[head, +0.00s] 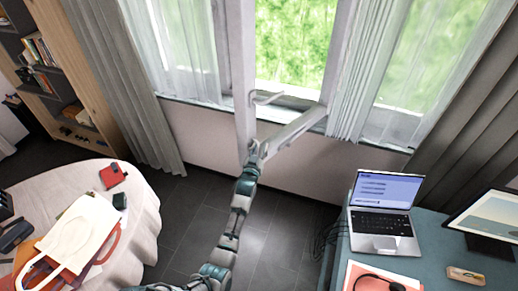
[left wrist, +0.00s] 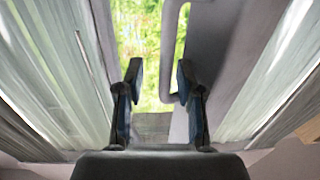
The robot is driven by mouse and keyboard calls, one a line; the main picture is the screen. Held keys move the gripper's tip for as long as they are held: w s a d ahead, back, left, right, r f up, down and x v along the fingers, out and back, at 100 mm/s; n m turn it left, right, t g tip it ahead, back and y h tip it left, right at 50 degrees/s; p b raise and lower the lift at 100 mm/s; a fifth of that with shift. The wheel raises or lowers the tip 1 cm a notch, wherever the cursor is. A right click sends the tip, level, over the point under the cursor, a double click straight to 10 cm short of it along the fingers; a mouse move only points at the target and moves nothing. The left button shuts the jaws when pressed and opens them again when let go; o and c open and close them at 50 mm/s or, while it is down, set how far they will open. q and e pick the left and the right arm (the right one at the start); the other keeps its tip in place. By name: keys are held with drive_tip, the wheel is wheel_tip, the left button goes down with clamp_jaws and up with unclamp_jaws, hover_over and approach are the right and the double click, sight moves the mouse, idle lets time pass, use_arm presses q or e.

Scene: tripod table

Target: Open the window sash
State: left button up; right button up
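The window sash (head: 243,70) is a pale frame that stands swung inward at an angle, its bottom rail (head: 292,130) running back to the right toward the window frame. Its curved handle (head: 266,97) sticks out from the upright; a pale curved bar that looks like this handle also shows in the left wrist view (left wrist: 170,55). My left gripper (head: 255,152) is at the sash's lower left corner, below the handle. In the left wrist view its two fingers (left wrist: 158,80) are apart with nothing clearly between them. Whether they touch the sash cannot be told. My right gripper is not in view.
Sheer and grey curtains (head: 125,80) hang on both sides of the window. A round table (head: 145,205) with bags stands at left. A blue desk (head: 430,250) with a laptop (head: 383,215) and a monitor stands at right. Dark floor is free between them.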

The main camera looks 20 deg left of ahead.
use_arm(q)
drive_tip(key=s+d, duration=0.1)
drive_tip(key=s, duration=1.1)
drive_tip(key=shift+d, duration=0.4)
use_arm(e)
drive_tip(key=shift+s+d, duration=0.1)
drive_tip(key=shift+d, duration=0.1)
use_arm(q)
drive_tip(key=shift+f, duration=0.1)
drive_tip(key=shift+a, duration=0.1)
